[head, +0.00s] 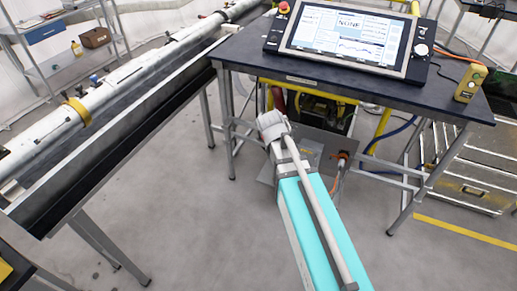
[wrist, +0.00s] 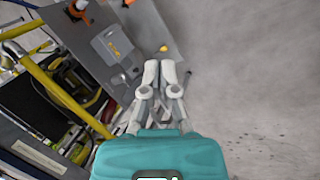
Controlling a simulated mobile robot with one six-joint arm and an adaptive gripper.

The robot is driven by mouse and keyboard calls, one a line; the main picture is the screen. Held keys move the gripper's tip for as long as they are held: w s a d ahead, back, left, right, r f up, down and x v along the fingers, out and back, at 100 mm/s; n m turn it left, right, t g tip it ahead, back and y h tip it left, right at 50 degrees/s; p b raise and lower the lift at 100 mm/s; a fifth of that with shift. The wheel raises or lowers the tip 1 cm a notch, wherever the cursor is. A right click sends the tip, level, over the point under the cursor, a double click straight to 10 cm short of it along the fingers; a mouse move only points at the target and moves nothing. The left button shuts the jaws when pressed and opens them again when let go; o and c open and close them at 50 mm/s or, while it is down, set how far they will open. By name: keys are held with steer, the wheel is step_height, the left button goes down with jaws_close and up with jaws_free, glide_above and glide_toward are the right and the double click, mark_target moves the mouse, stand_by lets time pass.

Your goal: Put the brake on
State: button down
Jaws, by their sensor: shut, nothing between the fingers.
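My gripper (wrist: 162,68) is in the middle of the wrist view, its grey fingers together and empty. It points down toward the floor, beside the edge of a grey panel (wrist: 150,22). A light grey box (wrist: 112,45) with an orange mark sits on that panel. I cannot tell for sure which part is the brake.
Yellow frame bars (wrist: 55,90) and machinery stand left of my gripper. A long pipe (head: 110,85) on a bench runs along the left. Floor is open right of the fingers.

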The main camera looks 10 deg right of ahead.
steer(key=w+a+f+n+t+h+b, duration=0.3)
steer(key=w+a+f+n+b, duration=0.5)
steer(key=b, duration=0.7)
steer(key=w+a+f+n+t+h+b, duration=0.4)
steer(key=w+a+f+n+b, duration=0.5)
steer(key=w+f+b, duration=0.3)
steer(key=shift+w+f+t+b, duration=0.2)
steer(key=shift+w+t+b, duration=0.7)
steer(key=shift+b, duration=1.4)
steer(key=shift+w+d, duration=0.1)
steer(key=shift+w, duration=0.15)
steer(key=w+d, duration=0.8)
steer(key=d, duration=0.2)
steer(key=shift+d+f+b, duration=0.15)
steer(key=shift+f+b, duration=0.25)
